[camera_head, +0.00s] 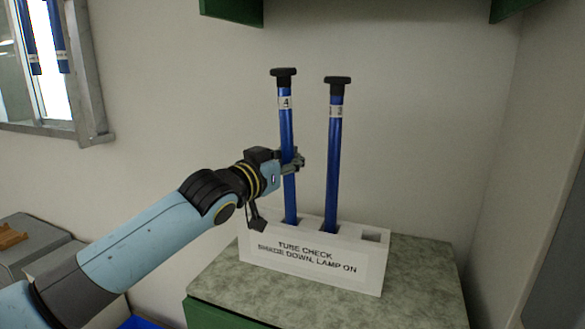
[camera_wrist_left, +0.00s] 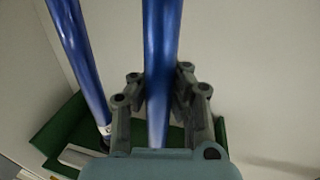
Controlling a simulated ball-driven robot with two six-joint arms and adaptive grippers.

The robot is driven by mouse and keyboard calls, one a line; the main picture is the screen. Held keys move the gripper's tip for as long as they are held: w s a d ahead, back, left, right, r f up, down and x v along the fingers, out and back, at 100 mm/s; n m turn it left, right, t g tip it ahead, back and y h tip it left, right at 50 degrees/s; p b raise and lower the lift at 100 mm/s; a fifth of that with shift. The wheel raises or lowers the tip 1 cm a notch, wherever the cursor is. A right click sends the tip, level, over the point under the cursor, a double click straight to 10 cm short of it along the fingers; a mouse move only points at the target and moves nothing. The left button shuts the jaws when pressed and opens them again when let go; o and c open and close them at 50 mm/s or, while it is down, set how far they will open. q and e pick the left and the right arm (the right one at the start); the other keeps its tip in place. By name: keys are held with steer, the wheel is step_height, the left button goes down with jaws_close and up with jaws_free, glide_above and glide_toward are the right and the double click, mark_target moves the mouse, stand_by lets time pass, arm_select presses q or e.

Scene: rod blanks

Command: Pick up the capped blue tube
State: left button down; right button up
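Two long blue tubes with black T-shaped caps stand in a white rack (camera_head: 255,255) lettered "TUBE CHECK, SHADE DOWN, LAMP ON". The left tube (camera_head: 286,125) has a white label that seems to read 4. The right tube (camera_head: 334,150) has a label that seems to read 3. My left gripper (camera_head: 291,163) is shut around the left tube at mid-height, and the tube's foot is in the rack. In the left wrist view the held tube (camera_wrist_left: 162,50) runs between the finger pads, with the other tube (camera_wrist_left: 78,50) apart to the left. My right gripper is not in view.
The rack's right slot (camera_head: 371,236) is empty. The rack stands on a mottled green-grey worktop (camera_head: 420,285). A framed pane (camera_head: 95,90) at upper left shows blue labelled tubes. A green cabinet (camera_head: 232,10) hangs above. The wall right of the tubes is clear.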

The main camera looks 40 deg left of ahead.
arm_select(q)
step_height(320, 180, up, 10)
steer(key=r, duration=0.1)
steer(key=s+d+p, duration=0.2)
steer(key=s, duration=0.7)
steer(key=s+d+p, duration=0.2)
steer(key=s, duration=0.8)
steer(key=shift+d+f, duration=0.3)
steer(key=shift+f, duration=0.15)
steer(key=shift+r+p, duration=0.65)
steer(key=shift+p, duration=0.3)
